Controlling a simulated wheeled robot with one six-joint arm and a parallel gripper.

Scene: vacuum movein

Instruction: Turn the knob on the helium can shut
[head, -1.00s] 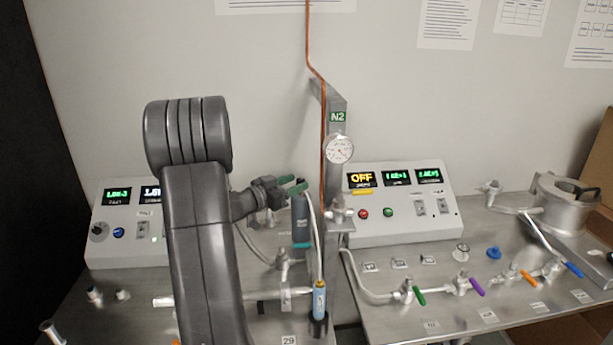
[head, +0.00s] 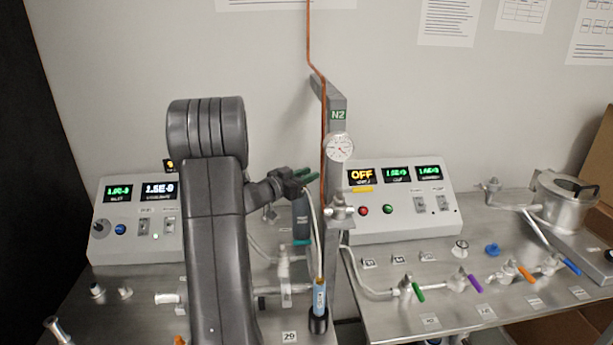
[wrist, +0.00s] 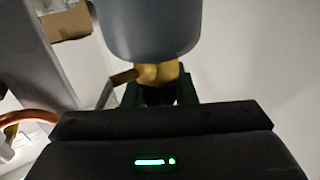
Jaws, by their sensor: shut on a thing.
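A dark blue-grey can (head: 301,222) with a teal band near its base stands upright left of the metal post in the head view. I take it to be the helium can. My gripper (head: 305,176) is at its top, its green fingertips beside the post. In the wrist view, the can's grey body (wrist: 155,25) hangs at the top of the picture, with a brass valve (wrist: 157,73) at its end. My gripper (wrist: 160,98) is shut there on a dark part just past the brass, which I take to be the knob. The knob's outline is mostly hidden.
The post carries an N2 label, a gauge (head: 340,147) and a copper tube (head: 310,40). A small blue cylinder (head: 319,298) with a white hose stands in a dark holder. Control panels (head: 400,205) flank the post. Valves with coloured handles (head: 472,282) line the right bench.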

